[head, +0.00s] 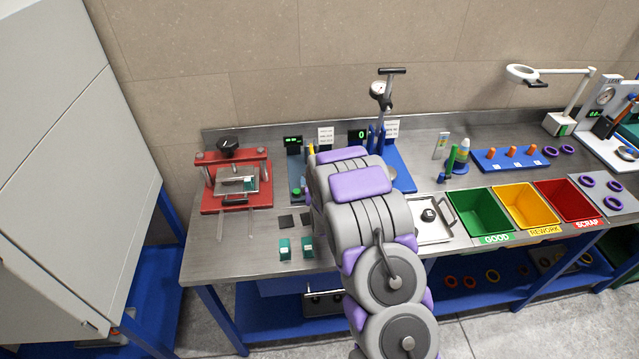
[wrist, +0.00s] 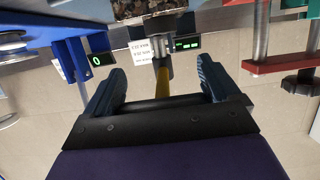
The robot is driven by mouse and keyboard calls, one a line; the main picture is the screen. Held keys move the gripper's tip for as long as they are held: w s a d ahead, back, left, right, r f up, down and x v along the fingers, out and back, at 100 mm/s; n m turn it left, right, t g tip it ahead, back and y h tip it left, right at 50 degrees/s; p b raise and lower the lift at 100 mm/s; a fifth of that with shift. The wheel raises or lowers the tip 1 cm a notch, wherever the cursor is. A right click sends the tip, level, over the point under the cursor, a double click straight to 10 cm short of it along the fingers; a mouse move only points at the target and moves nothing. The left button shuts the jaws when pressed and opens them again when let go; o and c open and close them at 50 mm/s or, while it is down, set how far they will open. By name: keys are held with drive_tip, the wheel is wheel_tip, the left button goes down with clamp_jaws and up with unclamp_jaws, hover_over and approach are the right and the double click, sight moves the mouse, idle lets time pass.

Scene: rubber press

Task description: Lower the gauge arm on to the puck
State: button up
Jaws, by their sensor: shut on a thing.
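In the wrist view my gripper (wrist: 158,88) has its blue fingers apart, one on each side. A grey metal part joins the bar's far end. In the head view a bit of yellow (head: 311,150) shows beside my arm, which hides my gripper and most of that station. I cannot make out the puck under the arm.
A red press (head: 232,165) stands at left. Two small green pieces (head: 284,249) lie near the front edge. Green (head: 484,215), yellow and red bins are at right.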

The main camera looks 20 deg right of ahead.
drive_tip(key=shift+s+f+g, duration=0.15)
drive_tip(key=shift+s+f, duration=0.05)
drive_tip(key=shift+f, duration=0.35)
drive_tip(key=shift+s+f+g, duration=0.15)
drive_tip(key=shift+f, duration=0.4)
drive_tip(key=shift+a+f, duration=0.1)
drive_tip(key=shift+f, duration=0.2)
clamp_jaws()
drive_tip(key=c, duration=0.6)
unclamp_jaws()
drive_tip(key=shift+w+f, duration=0.15)
drive_tip(key=shift+w, duration=0.05)
drive_tip(key=shift+o, duration=0.6)
drive_tip(key=shift+w, duration=0.15)
drive_tip(key=o, duration=0.3)
drive_tip(key=shift+r, duration=0.35)
drive_tip(key=o, duration=1.4)
drive_tip(key=p+v, duration=0.3)
drive_tip(key=v, duration=0.9)
